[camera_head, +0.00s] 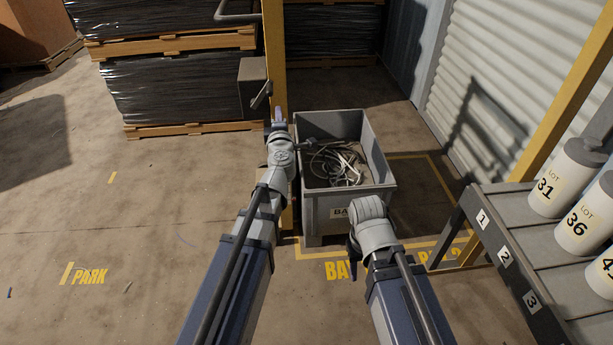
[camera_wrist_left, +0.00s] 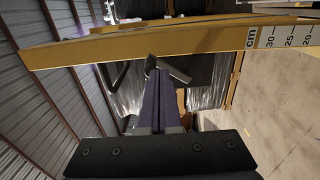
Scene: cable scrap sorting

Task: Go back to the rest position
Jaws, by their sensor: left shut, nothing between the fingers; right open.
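My left gripper (camera_head: 278,115) points away from me, at the left rear corner of a grey bin and close in front of a yellow post. In the left wrist view its purple fingers (camera_wrist_left: 158,75) are together with nothing between them. My right gripper (camera_head: 353,252) hangs beside the front of the bin, largely hidden by its own wrist; it is open, and I see nothing in it.
The grey bin (camera_head: 384,180) holds a tangle of grey cable (camera_head: 338,165). The yellow post (camera_head: 275,50) carries a grey box (camera_head: 252,85); its scale shows in the left wrist view (camera_wrist_left: 285,36). A numbered rack (camera_head: 513,238) with white canisters stands right. Floor at left is clear.

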